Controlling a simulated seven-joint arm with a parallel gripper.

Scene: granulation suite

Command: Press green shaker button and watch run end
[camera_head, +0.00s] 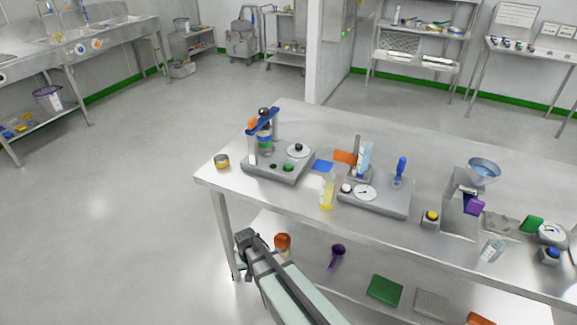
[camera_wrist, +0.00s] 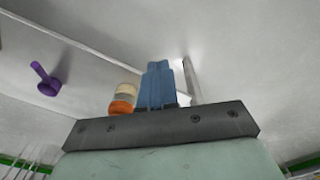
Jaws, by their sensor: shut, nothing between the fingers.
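The shaker (camera_head: 278,163) stands at the left end of the steel bench, a grey base holding a sieve stack (camera_head: 265,138) under a blue clamp bar (camera_head: 262,123). Its green button (camera_head: 288,167) is on the front of the base, with a small dark knob beside it and a round white dial (camera_head: 298,150) behind. My arm shows low in the head view, below the bench's front edge and well apart from the shaker. My gripper (camera_wrist: 158,70) shows in the wrist view with its blue fingers together and empty. The shaker is not visible in the wrist view.
A yellow-banded jar (camera_head: 222,161) sits left of the shaker. A yellow bottle (camera_head: 327,192) and a balance-like base (camera_head: 375,195) stand to its right. The lower shelf holds an orange-lidded jar (camera_head: 282,243) and a purple scoop (camera_head: 337,255). The floor at left is clear.

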